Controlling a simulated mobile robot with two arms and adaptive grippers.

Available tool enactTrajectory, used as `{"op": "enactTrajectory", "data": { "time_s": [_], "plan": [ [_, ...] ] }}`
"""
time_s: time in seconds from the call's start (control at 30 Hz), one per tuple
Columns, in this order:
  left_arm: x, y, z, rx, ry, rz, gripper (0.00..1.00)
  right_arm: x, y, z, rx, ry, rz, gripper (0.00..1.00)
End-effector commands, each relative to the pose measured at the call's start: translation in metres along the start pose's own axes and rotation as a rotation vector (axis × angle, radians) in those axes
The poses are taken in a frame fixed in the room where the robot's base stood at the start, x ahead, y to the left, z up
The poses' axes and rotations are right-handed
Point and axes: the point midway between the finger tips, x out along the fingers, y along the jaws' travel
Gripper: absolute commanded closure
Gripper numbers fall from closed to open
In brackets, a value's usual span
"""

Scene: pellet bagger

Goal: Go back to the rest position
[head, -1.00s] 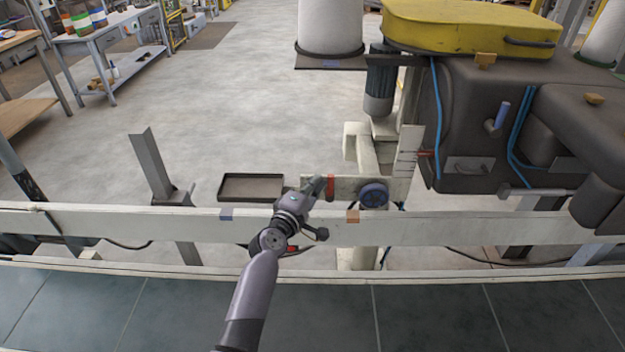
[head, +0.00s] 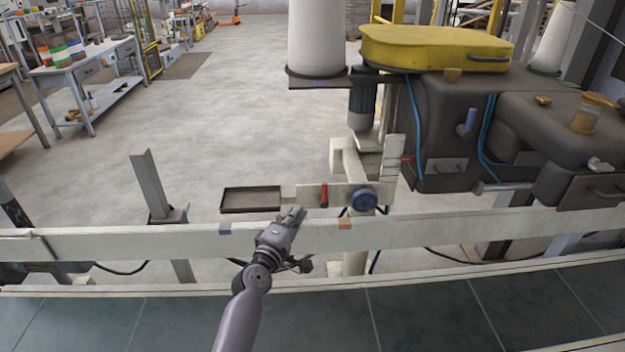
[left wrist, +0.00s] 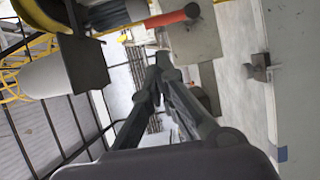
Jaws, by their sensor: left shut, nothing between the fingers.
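My left gripper (head: 294,217) is in the head view, at the end of my arm reaching up from the bottom, in front of the long pale rail (head: 420,229). In the left wrist view its two fingers (left wrist: 163,62) come together at the tips, shut and empty. A red handle (head: 324,195) and a blue round knob (head: 364,200) on the pale plate lie beyond and to the right of the gripper, apart from it as far as I can tell. The red handle also shows in the left wrist view (left wrist: 172,17). My right gripper is not in view.
A dark shallow tray (head: 251,210) sits left of the handle, beyond the rail. The dark machine with a yellow lid (head: 435,48) stands at the right. A grey upright post (head: 152,185) stands at the left. Open concrete floor (head: 230,120) lies beyond.

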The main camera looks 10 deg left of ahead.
Motion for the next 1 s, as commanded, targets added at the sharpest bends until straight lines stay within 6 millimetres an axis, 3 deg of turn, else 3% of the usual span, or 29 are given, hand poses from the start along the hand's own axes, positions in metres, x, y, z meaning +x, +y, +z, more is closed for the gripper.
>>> {"op": "enactTrajectory", "data": {
  "time_s": [0.13, 0.23, 0.37, 0.4, 0.5, 0.6, 0.8, 1.0],
  "plan": [
    [-0.009, -0.006, 0.006, 0.047, -0.028, -0.022, 1.0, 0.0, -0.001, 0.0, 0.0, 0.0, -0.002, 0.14],
    [-0.037, -0.026, 0.024, 0.203, -0.118, -0.096, 1.0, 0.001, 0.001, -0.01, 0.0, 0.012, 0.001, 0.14],
    [-0.108, -0.069, 0.054, 0.53, -0.316, -0.268, 1.0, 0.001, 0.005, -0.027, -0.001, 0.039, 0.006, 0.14],
    [-0.135, -0.083, 0.06, 0.635, -0.382, -0.331, 1.0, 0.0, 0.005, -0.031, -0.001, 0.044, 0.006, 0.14],
    [-0.199, -0.11, 0.068, 0.857, -0.532, -0.477, 1.0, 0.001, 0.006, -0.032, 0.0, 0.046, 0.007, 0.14],
    [-0.25, -0.124, 0.068, 1.004, -0.641, -0.59, 1.0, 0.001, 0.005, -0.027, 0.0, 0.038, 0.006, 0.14],
    [-0.322, -0.133, 0.06, 1.18, -0.787, -0.752, 1.0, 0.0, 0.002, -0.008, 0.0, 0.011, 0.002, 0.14],
    [-0.379, -0.13, 0.049, 1.289, -0.896, -0.88, 1.0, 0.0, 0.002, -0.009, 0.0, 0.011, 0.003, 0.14]
  ]
}}
